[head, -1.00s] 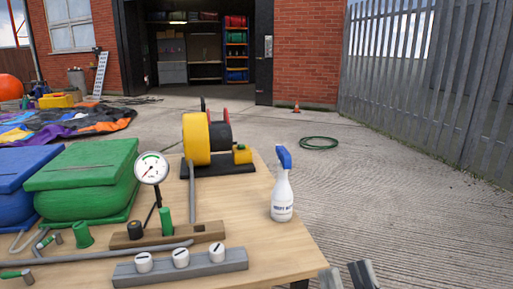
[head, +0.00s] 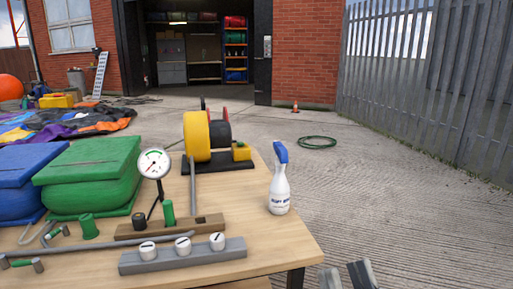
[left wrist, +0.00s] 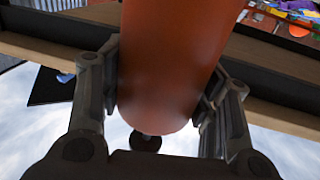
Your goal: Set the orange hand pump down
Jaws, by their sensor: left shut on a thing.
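The orange hand pump (left wrist: 170,60) fills the middle of the left wrist view as a thick orange cylinder with a rounded end. A small dark round part (left wrist: 145,142) shows just past that end. My left gripper (left wrist: 163,100) is shut on the pump, with one finger on each side of it. The pump and my left gripper are not in the head view. My right gripper (head: 346,277) shows at the bottom edge of the head view, off the table's right side. Its two fingertips are apart with nothing visible between them.
The wooden table (head: 240,220) holds a white spray bottle (head: 279,190), a yellow-and-black blower (head: 205,140), a pressure gauge (head: 154,164), a grey block with white knobs (head: 183,256), and green (head: 88,178) and blue (head: 22,180) bundles. Bare wood shows right of the gauge.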

